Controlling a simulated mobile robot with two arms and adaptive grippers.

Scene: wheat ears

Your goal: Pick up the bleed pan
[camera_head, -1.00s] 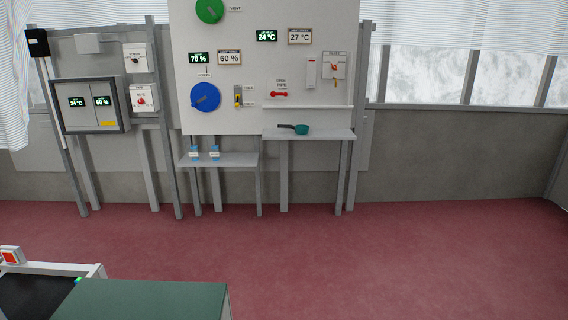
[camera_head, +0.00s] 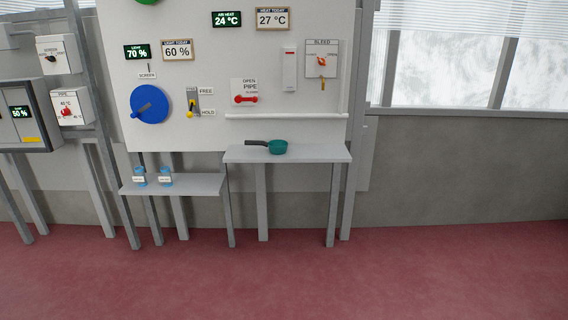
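The bleed pan (camera_head: 278,147) is a small teal pan with a dark handle pointing left. It sits upright on a light grey shelf (camera_head: 315,153) at the middle of the view, in front of the white control panel. Nothing touches or covers the pan. Neither of my grippers shows in the head view.
A lower shelf (camera_head: 200,186) to the left holds two small blue-and-white containers. The panel (camera_head: 215,105) carries a blue wheel (camera_head: 149,104), a red pipe handle (camera_head: 245,99) and a bleed valve (camera_head: 321,62). The red floor (camera_head: 300,285) in front is clear.

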